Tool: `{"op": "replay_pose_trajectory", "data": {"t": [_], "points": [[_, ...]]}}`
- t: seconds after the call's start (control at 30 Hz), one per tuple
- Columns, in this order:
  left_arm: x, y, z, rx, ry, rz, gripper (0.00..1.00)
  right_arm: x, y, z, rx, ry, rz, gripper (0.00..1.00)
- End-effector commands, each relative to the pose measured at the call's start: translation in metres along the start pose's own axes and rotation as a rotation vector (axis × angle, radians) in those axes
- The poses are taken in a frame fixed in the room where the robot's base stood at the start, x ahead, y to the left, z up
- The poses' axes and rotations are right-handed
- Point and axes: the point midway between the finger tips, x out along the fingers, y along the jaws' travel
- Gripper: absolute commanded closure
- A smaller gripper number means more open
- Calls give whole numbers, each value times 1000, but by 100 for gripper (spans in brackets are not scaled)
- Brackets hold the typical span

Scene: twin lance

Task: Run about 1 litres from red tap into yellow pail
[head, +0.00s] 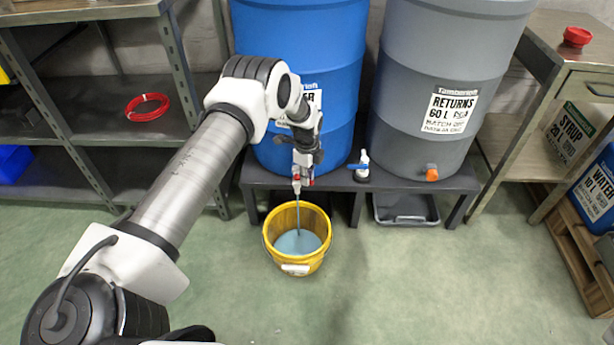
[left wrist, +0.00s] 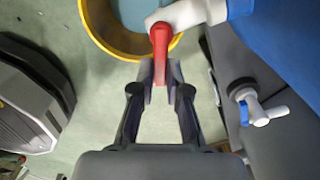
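The red tap (head: 296,184) is on the front of the blue drum, above the yellow pail (head: 269,236). A thin stream falls from it into the pail, where pale blue liquid (head: 298,243) covers the bottom. In the left wrist view the tap's red lever (left wrist: 160,48) sits between the fingers of my left gripper (left wrist: 161,82), which look closed on it. The pail's rim also shows there (left wrist: 100,36), with liquid inside. In the head view my left gripper (head: 302,172) partly hides the tap. My right gripper is not in view.
A blue drum (head: 335,60) and a grey drum (head: 400,100) stand on a dark bench (head: 335,182). A grey tray (head: 405,220) lies below. Green floor in front is clear.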

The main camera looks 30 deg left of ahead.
Motion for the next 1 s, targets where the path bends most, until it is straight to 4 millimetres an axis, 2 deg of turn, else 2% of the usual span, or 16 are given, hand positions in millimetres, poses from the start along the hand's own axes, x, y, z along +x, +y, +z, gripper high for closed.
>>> {"op": "replay_pose_trajectory", "data": {"t": [0.2, 0.47, 0.67, 0.7, 0.77, 1.0], "points": [[1, 0, 0, -5, 0, 0, 100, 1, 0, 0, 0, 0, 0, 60], [1, -6, 1, -179, 0, 0, 100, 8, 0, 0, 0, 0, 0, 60], [0, -6, 1, -182, 0, 0, 100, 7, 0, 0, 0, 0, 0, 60], [0, -6, 1, -182, 0, 0, 82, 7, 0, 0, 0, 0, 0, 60], [0, -6, 1, -181, 0, 0, 61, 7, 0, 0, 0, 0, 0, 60], [0, -6, 1, -181, 0, 0, 60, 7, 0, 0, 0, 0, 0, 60]]}}
